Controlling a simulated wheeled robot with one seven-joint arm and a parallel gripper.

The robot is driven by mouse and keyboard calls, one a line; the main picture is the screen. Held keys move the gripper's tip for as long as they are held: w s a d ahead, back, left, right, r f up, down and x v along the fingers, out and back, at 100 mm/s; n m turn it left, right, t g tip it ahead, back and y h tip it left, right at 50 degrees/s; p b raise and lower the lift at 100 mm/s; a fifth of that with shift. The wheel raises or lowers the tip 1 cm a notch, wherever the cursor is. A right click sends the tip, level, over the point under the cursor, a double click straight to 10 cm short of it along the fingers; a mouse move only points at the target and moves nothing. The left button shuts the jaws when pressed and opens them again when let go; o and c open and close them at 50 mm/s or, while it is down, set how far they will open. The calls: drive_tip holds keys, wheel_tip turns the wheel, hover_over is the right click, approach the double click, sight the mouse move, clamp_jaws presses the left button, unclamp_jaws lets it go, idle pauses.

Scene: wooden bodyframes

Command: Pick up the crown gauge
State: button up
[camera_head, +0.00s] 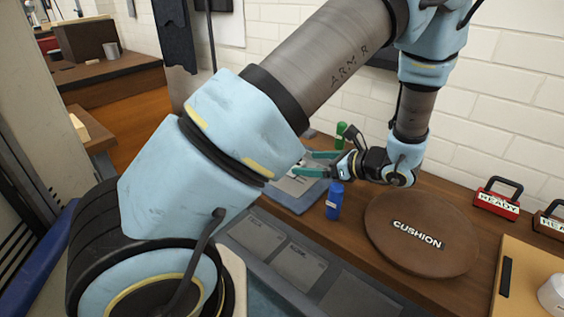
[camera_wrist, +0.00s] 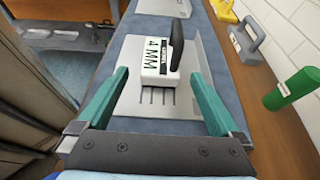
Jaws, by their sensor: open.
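A white block with a black handle and a label reading "4 MM" (camera_wrist: 154,62), which looks like the crown gauge, lies on a grey metal plate (camera_wrist: 130,100) on a blue mat. Dark tooth-like lines show at its near edge. My gripper (camera_wrist: 160,74) is open, with one teal finger on each side of the block and visible gaps to both. I cannot tell how high the fingers are above the plate. In the head view my gripper (camera_head: 301,163) hangs over the mat (camera_head: 298,203), and the block is mostly hidden there.
A green cylinder (camera_wrist: 291,88) stands right of the mat. A blue bottle (camera_head: 334,200) stands near my gripper. A round brown cushion (camera_head: 420,253) and a red "READY" box (camera_head: 497,200) lie to the right. A grey handled block (camera_wrist: 243,43) sits beyond, near the brick wall.

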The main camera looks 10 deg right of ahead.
drive_tip(key=p+x, duration=0.2)
drive_tip(key=x, duration=0.7)
drive_tip(key=shift+r+p, duration=0.15)
drive_tip(key=shift+p, duration=0.25)
drive_tip(key=c, duration=1.5)
clamp_jaws()
drive_tip(key=shift+r, duration=0.15)
